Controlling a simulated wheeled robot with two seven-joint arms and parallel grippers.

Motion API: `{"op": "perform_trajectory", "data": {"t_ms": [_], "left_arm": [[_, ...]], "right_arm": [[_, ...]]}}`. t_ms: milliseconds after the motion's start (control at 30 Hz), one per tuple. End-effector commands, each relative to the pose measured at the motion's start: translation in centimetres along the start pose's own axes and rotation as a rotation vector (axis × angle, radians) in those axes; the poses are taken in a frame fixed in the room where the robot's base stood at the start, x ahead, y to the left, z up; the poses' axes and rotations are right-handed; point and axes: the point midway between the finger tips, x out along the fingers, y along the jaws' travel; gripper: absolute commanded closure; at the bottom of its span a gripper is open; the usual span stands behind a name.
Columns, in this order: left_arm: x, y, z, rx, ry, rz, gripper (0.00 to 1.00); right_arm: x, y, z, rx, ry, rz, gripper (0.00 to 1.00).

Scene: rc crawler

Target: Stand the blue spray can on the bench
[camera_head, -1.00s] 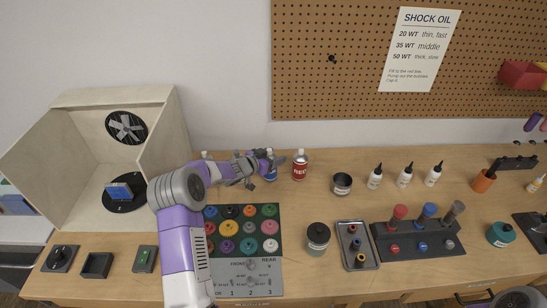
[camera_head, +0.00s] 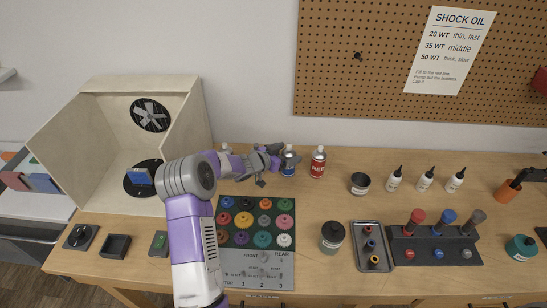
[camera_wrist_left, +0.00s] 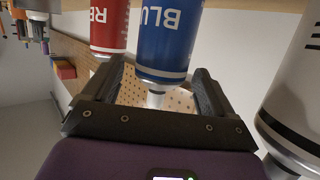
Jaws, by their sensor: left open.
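The blue spray can (camera_head: 289,168) stands upright at the back of the bench (camera_head: 335,275), partly hidden by my left gripper (camera_head: 285,158). In the left wrist view the blue can (camera_wrist_left: 166,45) appears upside down, with part of its lettering and its pale nozzle end showing. My left gripper (camera_wrist_left: 160,82) is open, with its dark fingers on either side of the can's upper end. I cannot tell whether either finger touches it. My right gripper is not in view.
A red spray can (camera_head: 318,163) stands close to the right of the blue one. A white can (camera_wrist_left: 300,100) is on the other side. A wooden fan booth (camera_head: 80,150) is at the left. A board of coloured wheels (camera_head: 226,230) lies in front.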

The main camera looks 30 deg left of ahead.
Motion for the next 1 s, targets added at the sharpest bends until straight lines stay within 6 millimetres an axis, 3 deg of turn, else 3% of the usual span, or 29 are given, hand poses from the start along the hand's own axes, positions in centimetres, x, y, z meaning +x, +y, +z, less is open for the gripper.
{"op": "perform_trajectory", "data": {"t_ms": [200,400,1000], "left_arm": [[-5.1,-0.1,-0.1,-0.001,-0.002,-0.004,0.14],[-7.8,-0.1,0.0,0.001,-0.001,-0.002,0.14],[-8.6,0.0,0.0,0.000,-0.001,-0.001,0.14]], "right_arm": [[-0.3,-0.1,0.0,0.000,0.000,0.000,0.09],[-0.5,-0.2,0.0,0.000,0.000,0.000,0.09],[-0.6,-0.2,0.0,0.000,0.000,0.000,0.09]]}}
